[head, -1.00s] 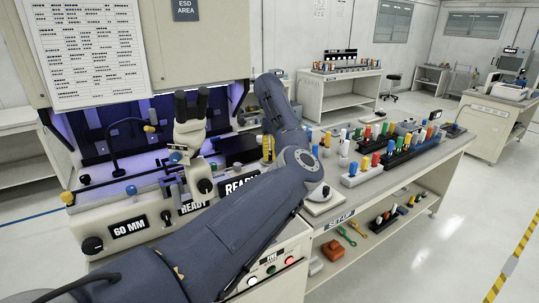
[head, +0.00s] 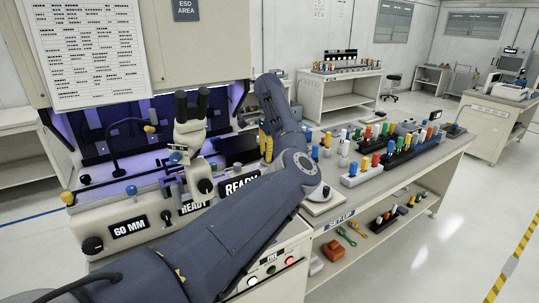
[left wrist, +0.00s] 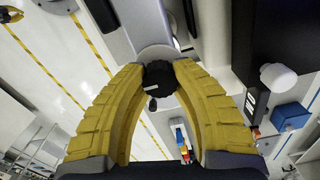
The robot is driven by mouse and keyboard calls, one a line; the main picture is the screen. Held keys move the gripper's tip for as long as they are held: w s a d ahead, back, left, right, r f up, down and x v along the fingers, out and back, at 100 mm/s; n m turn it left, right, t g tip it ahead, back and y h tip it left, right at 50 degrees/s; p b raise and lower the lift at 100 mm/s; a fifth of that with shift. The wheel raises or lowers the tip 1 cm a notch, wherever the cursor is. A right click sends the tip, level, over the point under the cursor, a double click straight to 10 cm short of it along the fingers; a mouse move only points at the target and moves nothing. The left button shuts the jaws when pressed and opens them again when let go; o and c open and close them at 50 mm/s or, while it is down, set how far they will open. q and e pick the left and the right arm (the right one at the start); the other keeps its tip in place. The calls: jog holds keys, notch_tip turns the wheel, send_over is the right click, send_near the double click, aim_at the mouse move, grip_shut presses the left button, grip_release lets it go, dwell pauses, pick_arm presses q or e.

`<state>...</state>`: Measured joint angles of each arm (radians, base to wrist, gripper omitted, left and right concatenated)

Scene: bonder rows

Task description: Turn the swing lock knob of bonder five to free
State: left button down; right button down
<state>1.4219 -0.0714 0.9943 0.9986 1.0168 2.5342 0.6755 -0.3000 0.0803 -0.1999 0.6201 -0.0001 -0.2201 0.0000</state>
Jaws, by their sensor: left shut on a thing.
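My left gripper (left wrist: 162,78) shows in the left wrist view with its two yellow ribbed fingers closed around a black round knob (left wrist: 163,73) bearing a white mark. The knob sits in front of a pale round base. In the head view my left gripper (head: 266,146) is largely behind my own arm, with a bit of yellow finger showing. The knob is hidden there. The bonder (head: 150,222) at the left has a microscope and signs reading "60 MM" and "READY". The knob's setting is not readable. My right gripper is in neither view.
A control panel (head: 252,283) with lit buttons is below my forearm. Right of my arm, a bench (head: 345,203) holds racks of coloured pegs. A white-capped part (left wrist: 277,76) and a blue block (left wrist: 291,116) are close to the right finger. The floor at right is open.

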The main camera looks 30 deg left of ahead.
pick_arm(q)
jog(key=shift+d, duration=0.1)
jog(key=c, duration=0.9)
grip_release()
jog(key=shift+w, duration=0.1)
jog(key=shift+c, duration=0.2)
notch_tip(320, 180, up, 12)
